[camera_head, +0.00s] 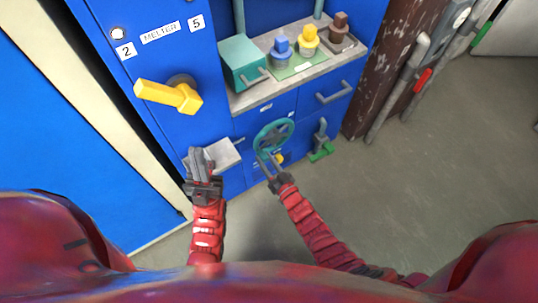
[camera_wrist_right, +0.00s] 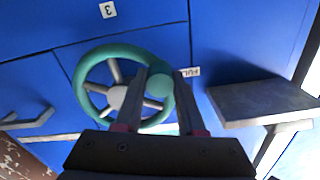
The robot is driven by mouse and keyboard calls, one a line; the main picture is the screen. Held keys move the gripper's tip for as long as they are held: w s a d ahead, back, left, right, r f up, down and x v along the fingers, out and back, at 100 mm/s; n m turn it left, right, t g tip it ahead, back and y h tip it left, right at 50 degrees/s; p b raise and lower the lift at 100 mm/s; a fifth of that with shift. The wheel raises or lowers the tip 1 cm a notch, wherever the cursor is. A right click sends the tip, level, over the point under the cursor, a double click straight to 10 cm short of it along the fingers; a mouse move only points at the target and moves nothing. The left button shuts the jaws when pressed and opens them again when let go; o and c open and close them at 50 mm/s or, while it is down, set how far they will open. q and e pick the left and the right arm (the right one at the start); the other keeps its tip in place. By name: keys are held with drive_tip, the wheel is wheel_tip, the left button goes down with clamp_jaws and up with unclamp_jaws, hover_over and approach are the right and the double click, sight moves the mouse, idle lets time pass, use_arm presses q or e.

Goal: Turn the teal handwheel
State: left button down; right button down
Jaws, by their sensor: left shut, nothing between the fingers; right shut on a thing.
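The teal handwheel (camera_head: 273,137) is on the front of the blue cabinet, low and near the middle of the head view. In the right wrist view the handwheel (camera_wrist_right: 117,97) shows a teal rim, grey spokes and a round teal knob (camera_wrist_right: 158,84) on its right side. My left gripper (camera_head: 199,157) is shut and empty, left of the wheel, in front of a small grey shelf.
The small grey shelf (camera_head: 222,153) sticks out left of the wheel. A yellow lever (camera_head: 168,96) juts from the cabinet above it. A counter holds a teal box (camera_head: 243,62) and blue, yellow and brown knobbed pieces. A green-footed grey fixture (camera_head: 321,147) stands right of the wheel. Open floor lies right.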

sight(257, 148)
drive_tip(key=m+p, duration=0.1)
drive_tip(key=r+m+p, duration=0.2)
drive_tip(key=shift+s+a+r, duration=0.25)
drive_tip(key=shift+a, duration=0.1)
drive_tip(key=shift+s+a+r+m+p, duration=0.1)
drive_tip(key=shift+r+m+p, duration=0.4)
drive_tip(key=shift+m+p, duration=0.6)
drive_tip(key=shift+r+m, duration=0.15)
drive_tip(key=shift+m, duration=0.25)
drive_tip(key=shift+r, duration=0.1)
drive_tip(key=c, duration=0.5)
unclamp_jaws()
drive_tip(key=v, duration=1.7)
drive_tip(key=shift+s, duration=0.1)
